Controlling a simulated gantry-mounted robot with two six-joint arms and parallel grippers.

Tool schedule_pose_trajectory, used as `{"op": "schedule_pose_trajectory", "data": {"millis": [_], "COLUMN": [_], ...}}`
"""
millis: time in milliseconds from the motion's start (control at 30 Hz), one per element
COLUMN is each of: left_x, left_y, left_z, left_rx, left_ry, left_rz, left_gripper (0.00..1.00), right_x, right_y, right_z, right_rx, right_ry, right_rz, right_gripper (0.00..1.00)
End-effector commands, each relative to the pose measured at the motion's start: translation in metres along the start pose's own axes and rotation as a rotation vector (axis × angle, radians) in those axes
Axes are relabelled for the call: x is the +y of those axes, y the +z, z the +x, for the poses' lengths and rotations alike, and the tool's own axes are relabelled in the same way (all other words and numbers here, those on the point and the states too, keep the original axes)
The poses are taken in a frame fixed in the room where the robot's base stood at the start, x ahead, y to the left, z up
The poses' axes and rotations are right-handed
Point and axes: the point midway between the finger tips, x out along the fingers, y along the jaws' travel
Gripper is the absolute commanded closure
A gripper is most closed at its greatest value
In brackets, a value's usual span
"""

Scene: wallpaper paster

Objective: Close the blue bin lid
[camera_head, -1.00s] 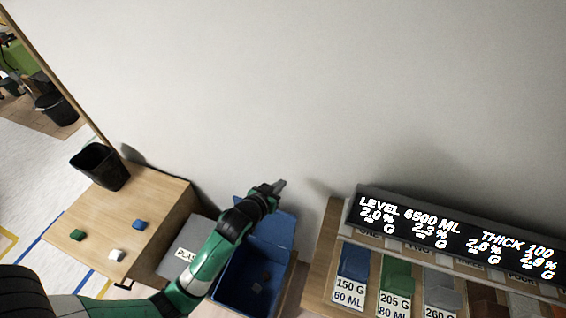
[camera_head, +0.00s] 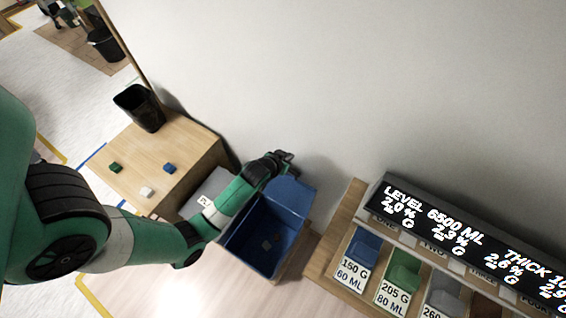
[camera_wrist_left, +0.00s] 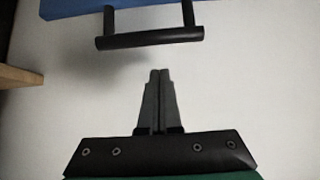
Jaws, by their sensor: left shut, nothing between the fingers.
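The blue bin (camera_head: 256,238) stands open beside the wooden table, with a few small pieces inside. Its blue lid (camera_head: 291,194) is raised at the wall side. My left gripper (camera_head: 288,155) is shut and empty, at the lid's upper left edge near the wall. In the left wrist view, the shut fingers (camera_wrist_left: 158,75) point toward a black bar handle (camera_wrist_left: 150,38) on the blue lid (camera_wrist_left: 75,8). A gap shows between fingertips and handle there. My right gripper is not in view.
A wooden table (camera_head: 185,150) at left carries a black bin (camera_head: 140,106) and small green, white and blue blocks. A grey labelled bin (camera_head: 212,186) is partly behind my left arm. A display shelf (camera_head: 440,225) with coloured bins stands at right.

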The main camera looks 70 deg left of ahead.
Motion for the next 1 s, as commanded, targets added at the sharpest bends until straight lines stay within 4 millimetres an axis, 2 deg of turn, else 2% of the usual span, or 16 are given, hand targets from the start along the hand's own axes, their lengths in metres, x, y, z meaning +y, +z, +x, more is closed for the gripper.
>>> {"op": "schedule_pose_trajectory", "data": {"millis": [133, 200, 400, 1000], "left_x": [0.000, 0.000, 0.000, 0.000], "left_y": [-0.001, 0.009, 0.027, 0.034], "left_z": [0.033, 0.017, 0.004, 0.002], "left_rx": [0.000, -0.003, 0.000, 0.019], "left_ry": [-0.001, 0.001, 0.000, -0.001], "left_rz": [-0.001, 0.000, 0.000, 0.001], "left_gripper": [1.00, 1.00, 1.00, 1.00], "right_x": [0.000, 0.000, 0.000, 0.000], "right_y": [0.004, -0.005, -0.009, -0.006], "right_z": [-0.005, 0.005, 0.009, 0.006], "right_rx": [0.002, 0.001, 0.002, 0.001], "right_ry": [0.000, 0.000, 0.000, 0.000], "right_rz": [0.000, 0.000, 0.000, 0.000], "right_gripper": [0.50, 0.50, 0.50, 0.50]}}
